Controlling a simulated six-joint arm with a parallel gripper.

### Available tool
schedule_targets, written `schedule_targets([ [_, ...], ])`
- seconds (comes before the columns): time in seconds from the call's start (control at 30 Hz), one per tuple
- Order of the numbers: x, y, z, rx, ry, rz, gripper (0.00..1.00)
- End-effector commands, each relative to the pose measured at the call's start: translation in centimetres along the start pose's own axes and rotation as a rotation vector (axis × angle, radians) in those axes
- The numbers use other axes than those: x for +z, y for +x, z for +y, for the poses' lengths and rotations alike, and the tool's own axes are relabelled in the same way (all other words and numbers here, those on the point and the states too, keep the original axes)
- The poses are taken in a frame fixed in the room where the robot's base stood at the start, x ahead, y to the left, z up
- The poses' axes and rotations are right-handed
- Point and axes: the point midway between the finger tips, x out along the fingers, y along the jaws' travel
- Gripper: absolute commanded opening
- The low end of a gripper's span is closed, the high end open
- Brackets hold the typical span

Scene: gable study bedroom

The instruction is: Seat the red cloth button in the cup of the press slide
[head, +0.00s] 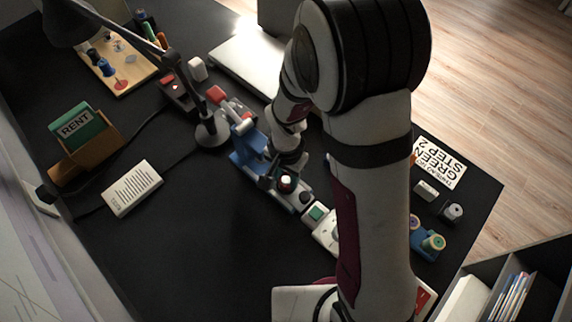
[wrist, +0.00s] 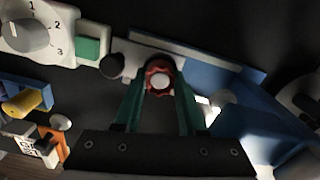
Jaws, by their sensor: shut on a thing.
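The red cloth button (wrist: 149,72) shows in the wrist view as a red, scalloped round piece with a pale centre, between my green fingertips. My gripper (wrist: 159,88) is shut on it. In the head view the piece shows as a small pale-topped spot (head: 286,181) at my gripper (head: 285,172). The blue press (head: 248,150) lies beneath and beside the gripper; its slide (wrist: 195,70) runs along behind the button in the wrist view. The cup is hidden under the button and fingers. I cannot tell whether the button touches the cup or hangs above it.
A white dial box (wrist: 35,30) with a green button (wrist: 90,48) adjoins the press. A lamp base (head: 212,130) stands close to its left. A wooden board (head: 115,65) with small parts lies at the back left. Blue spool holder (head: 424,247) is at right. The front-left desk is clear.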

Motion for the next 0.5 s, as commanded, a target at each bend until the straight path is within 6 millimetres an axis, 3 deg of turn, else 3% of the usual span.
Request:
schedule_targets([
  [0.27,-0.04,0.19,0.01,-0.001,0.000,0.001,0.00],
  [0.3,-0.05,0.26,0.00,-0.001,0.000,0.001,0.42],
  [0.47,-0.06,0.22,0.00,-0.001,0.000,0.001,0.70],
  [0.5,-0.06,0.22,0.01,-0.001,0.000,0.001,0.70],
])
